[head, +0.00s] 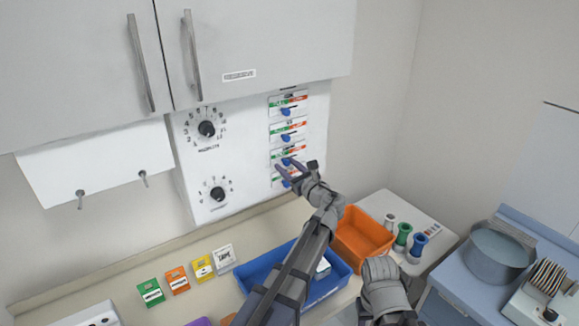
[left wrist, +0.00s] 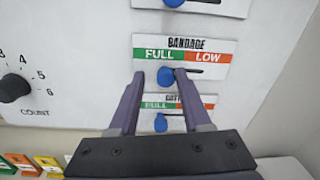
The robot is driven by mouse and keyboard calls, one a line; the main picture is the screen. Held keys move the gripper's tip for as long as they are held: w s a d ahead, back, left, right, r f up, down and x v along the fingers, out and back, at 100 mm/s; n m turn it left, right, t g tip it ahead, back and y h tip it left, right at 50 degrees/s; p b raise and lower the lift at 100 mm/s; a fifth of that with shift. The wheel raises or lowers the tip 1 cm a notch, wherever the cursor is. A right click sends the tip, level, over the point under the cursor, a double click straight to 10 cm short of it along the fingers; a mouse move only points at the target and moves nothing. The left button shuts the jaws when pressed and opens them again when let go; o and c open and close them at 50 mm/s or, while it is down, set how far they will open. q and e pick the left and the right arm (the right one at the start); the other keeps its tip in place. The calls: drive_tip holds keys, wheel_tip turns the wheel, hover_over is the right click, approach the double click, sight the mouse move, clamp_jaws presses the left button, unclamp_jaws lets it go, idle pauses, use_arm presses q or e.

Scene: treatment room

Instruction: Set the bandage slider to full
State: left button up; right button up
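The bandage slider is a white strip labelled BANDAGE (left wrist: 200,44), with green FULL at its left and red LOW at its right. Its blue knob (left wrist: 165,76) sits below the right part of the FULL field. In the head view the strip (head: 294,151) is third down in a column on the white wall panel. My left gripper (head: 284,164) is at this strip. In the left wrist view its two purple fingers (left wrist: 160,74) are apart, one on each side of the knob; contact cannot be told. My right arm shows at the lower right, without visible fingers.
Another slider with a blue knob (left wrist: 160,122) is just below, partly behind the fingers; others are above. Two dials (head: 207,129) are to the left. Below stand a blue bin (head: 330,287), an orange bin (head: 362,235) and several small coloured boxes (head: 177,281).

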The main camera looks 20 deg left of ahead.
use_arm(q)
drive_tip(key=shift+o, duration=0.4)
drive_tip(key=shift+w+d, duration=0.1)
drive_tip(key=v, duration=0.7)
drive_tip(key=shift+s+d, duration=0.25)
drive_tip(key=shift+s, duration=0.05)
drive_tip(key=s+a+f+n+g+h, duration=0.4)
drive_tip(key=s+f+n+g+h, duration=0.35)
drive_tip(key=s+f+n, duration=0.7)
drive_tip(key=s+d+f+n+g+h+b, duration=0.2)
drive_tip(key=s+d+f, duration=0.4)
drive_tip(key=d, duration=0.3)
drive_tip(key=s+d+f+n+g+h+b, duration=0.2)
drive_tip(key=s+d+f, duration=0.4)
drive_tip(key=d, duration=0.3)
drive_tip(key=shift+f+n+h+b, duration=0.55)
drive_tip(key=shift+f+n+b, duration=0.05)
drive_tip(key=shift+n+b, duration=0.35)
